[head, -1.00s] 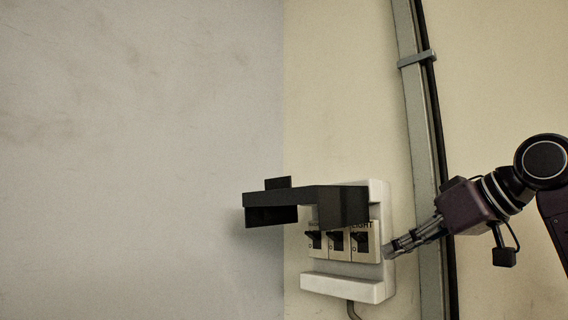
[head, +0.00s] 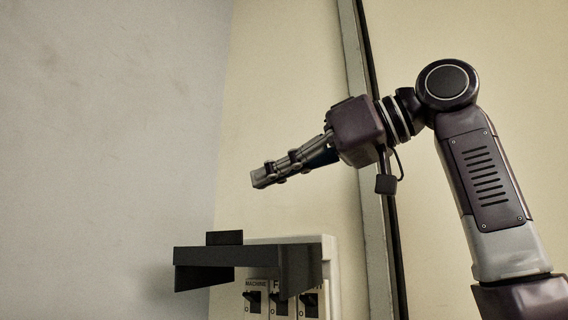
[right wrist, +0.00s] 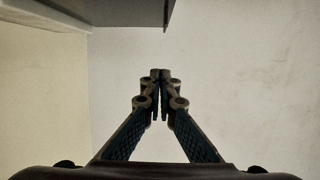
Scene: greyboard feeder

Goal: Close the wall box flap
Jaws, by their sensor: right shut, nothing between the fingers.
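The white wall box (head: 330,272) is on the cream wall, low in the head view and cut off by the bottom edge. Its dark flap (head: 300,268) is raised and juts out to the left, above a row of switches. My right gripper (head: 258,178) is shut and empty, above the flap and apart from it in the picture. In the right wrist view its fingertips (right wrist: 160,76) meet, with nothing between them. A dark grey panel at the top of that view, likely the flap (right wrist: 130,10), is clear of the fingers. My left gripper is not in view.
Three switches (head: 281,303) show under the flap, their labels partly covered. A grey vertical conduit (head: 362,150) runs up the wall right of the box, behind my right arm. The grey wall (head: 100,120) at left is bare. The space around the gripper is clear.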

